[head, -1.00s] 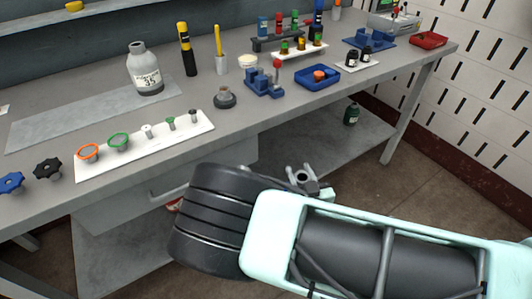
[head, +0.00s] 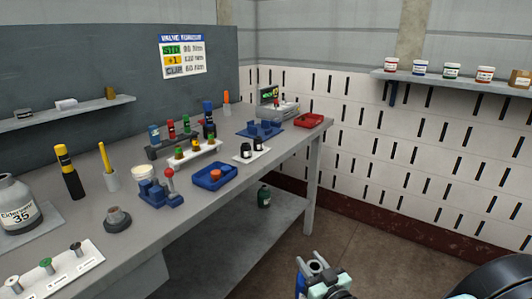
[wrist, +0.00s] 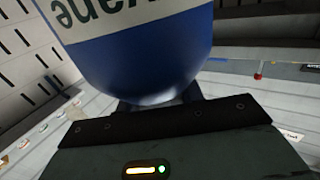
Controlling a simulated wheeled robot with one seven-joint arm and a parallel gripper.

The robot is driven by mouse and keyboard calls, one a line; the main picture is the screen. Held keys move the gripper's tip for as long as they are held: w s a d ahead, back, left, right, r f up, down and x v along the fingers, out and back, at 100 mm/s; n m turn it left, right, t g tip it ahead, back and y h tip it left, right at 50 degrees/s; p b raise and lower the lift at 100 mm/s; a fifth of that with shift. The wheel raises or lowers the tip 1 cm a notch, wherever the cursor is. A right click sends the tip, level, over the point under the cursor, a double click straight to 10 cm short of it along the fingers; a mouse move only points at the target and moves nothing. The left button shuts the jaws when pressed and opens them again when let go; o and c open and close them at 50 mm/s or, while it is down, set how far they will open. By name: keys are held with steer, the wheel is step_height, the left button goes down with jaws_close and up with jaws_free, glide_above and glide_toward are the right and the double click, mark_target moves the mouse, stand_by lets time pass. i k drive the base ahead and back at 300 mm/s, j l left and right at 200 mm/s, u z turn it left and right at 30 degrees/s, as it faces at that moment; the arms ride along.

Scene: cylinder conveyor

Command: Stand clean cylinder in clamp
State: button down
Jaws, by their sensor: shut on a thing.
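My gripper (head: 318,272) is at the bottom of the head view, in front of the bench and apart from it. It is shut on a blue cylinder with a pale label band, which fills the top of the wrist view (wrist: 140,55); its lettering is upside down and ends in "ane". In the head view only a blue sliver of the cylinder (head: 300,284) shows beside my gripper. A blue fixture with a red-knobbed lever (head: 160,197) stands on the bench; I cannot tell whether it is the clamp. Another blue fixture (head: 260,130) stands farther back.
A grey labelled bottle (head: 17,205) stands on the bench (head: 140,235) at left. A blue tray (head: 214,177), a red tray (head: 308,121) and a white plate with black bottles (head: 250,152) are on it. A green bottle (head: 264,197) stands on the lower shelf. Floor is clear right of the bench.

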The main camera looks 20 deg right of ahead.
mark_target(259, 131)
steer(key=i+l+z, duration=0.2)
steer(key=i+l, duration=0.3)
steer(key=l, duration=0.35)
steer(key=i+l+z, duration=0.15)
steer(key=i+l, duration=0.4)
steer(key=l, duration=0.2)
steer(key=i+l+z, duration=0.2)
steer(key=i+l, duration=0.35)
steer(key=l, duration=0.15)
